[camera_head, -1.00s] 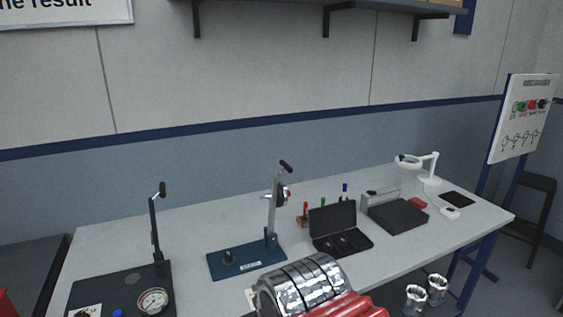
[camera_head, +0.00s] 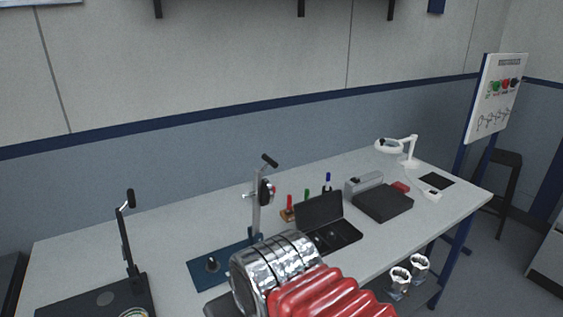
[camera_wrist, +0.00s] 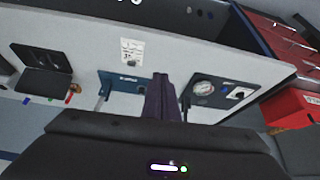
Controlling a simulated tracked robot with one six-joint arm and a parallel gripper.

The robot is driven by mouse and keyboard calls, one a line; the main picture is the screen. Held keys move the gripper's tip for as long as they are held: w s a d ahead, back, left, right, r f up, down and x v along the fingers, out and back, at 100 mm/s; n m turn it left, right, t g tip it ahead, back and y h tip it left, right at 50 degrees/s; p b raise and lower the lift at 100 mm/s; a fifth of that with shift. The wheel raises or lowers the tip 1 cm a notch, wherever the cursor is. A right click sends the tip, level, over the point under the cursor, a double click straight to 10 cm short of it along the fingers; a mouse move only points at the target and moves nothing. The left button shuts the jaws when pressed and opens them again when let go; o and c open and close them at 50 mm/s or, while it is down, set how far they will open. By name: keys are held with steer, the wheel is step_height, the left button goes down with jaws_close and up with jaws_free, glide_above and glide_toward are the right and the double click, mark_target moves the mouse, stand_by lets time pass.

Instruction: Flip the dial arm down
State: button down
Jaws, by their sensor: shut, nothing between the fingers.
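A fixture with a blue base (camera_head: 190,268) stands on the bench. Its grey arm (camera_head: 256,215) is upright, with a black grip at the top and a round dial (camera_head: 266,191) on its side. In the wrist view the blue base (camera_wrist: 116,82) shows left of my gripper (camera_wrist: 161,80), and the arm (camera_wrist: 103,97) points down the picture. My gripper is dark, shut and empty, and appears apart from the fixture. In the head view my chrome-and-red arm covers part of the base, and the gripper is out of sight.
Left is a black-based fixture (camera_head: 90,302) with an upright black lever (camera_head: 126,245); its gauge (camera_wrist: 204,87) shows in the wrist view. Right of the blue fixture are an open black case (camera_head: 340,238), markers, a dark box (camera_head: 383,204) and a white lamp (camera_head: 409,152).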

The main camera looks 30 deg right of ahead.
steer(key=shift+w, duration=0.1)
steer(key=w+d+r+m+t+y, duration=0.2)
steer(key=w+d+m+y, duration=0.2)
steer(key=w, duration=0.4)
steer(key=w+d+r+m+t+y, duration=0.1)
steer(key=w+d+r+m+y, duration=0.15)
steer(key=w+d+m, duration=0.35)
steer(key=w+d+r+m+t+h, duration=0.1)
steer(key=d+t, duration=0.3)
steer(key=d, duration=0.8)
steer(key=w+d+r+m+t+h, duration=0.2)
steer(key=w+d+r+m+t, duration=0.1)
steer(key=d, duration=1)
steer(key=shift+w+r+m+t, duration=0.25)
steer(key=shift+r+m+t, duration=0.15)
steer(key=shift+r+t, duration=0.5)
steer(key=shift+f+h, duration=0.1)
steer(key=shift+h, duration=0.15)
